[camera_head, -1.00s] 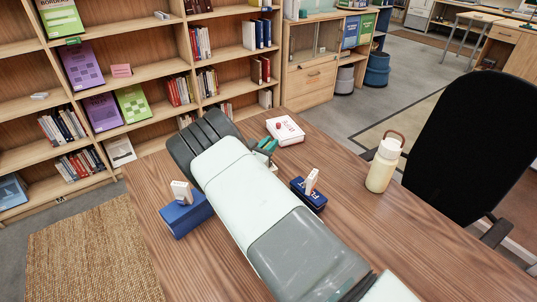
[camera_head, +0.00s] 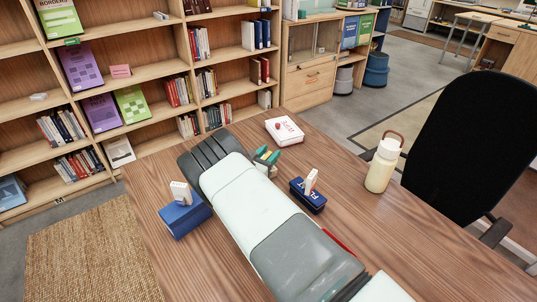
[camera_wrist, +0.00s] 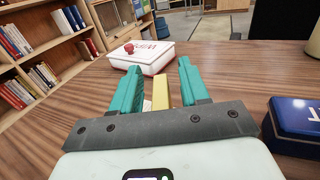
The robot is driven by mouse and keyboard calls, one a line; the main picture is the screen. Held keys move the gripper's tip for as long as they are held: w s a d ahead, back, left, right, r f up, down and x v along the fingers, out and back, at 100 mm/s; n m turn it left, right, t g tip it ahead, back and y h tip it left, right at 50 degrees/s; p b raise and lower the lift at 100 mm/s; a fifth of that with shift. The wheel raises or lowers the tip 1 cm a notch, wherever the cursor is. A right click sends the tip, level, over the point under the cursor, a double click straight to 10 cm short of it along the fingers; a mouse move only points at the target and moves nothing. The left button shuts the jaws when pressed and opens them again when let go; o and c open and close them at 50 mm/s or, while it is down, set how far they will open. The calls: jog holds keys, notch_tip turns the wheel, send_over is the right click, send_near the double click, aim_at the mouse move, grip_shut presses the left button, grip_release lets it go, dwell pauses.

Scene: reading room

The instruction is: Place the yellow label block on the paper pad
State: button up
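The yellow label block (camera_wrist: 160,92) stands between the two teal fingers of my gripper (camera_wrist: 161,88) in the wrist view. A narrow gap shows on each side of it, so the fingers look open around it. In the head view my gripper (camera_head: 266,156) is over the wooden table, with a small bit of yellow between its fingers. The block's lower part is hidden by the gripper mount. I cannot make out the paper pad for sure in either view.
A white box (camera_head: 284,130) with a red knob lies beyond my gripper. A dark blue box (camera_head: 308,195) is to the right, a blue block (camera_head: 185,215) to the left. A cream bottle (camera_head: 383,165) stands farther right. A red edge (camera_head: 338,243) shows beside my arm.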

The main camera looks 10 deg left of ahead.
jog(key=shift+r, duration=0.15)
jog(key=v, duration=1.2)
jog(key=w+d+r+m+g+h, duration=0.2)
jog(key=d+r+m+g+h, duration=0.35)
jog(key=d+r+m, duration=0.6)
jog(key=s+d+r+m+g+y, duration=0.3)
jog(key=s+d+r+m+g, duration=0.35)
jog(key=d+r, duration=0.6)
jog(key=s+d+r+m+g+y, duration=0.1)
jog(key=s+d+r+m+y, duration=0.15)
jog(key=s+r, duration=0.3)
jog(key=s+d+r+m+g+y, duration=0.1)
jog(key=s+d+r+m+y, duration=0.1)
jog(key=s+r+m, duration=0.35)
jog(key=s+r+m+t+y, duration=0.3)
jog(key=s+m+y, duration=0.1)
jog(key=s, duration=1.1)
jog(key=shift+s+a+m+y, duration=0.35)
jog(key=shift+a+m+y, duration=0.05)
jog(key=shift+a+m, duration=0.1)
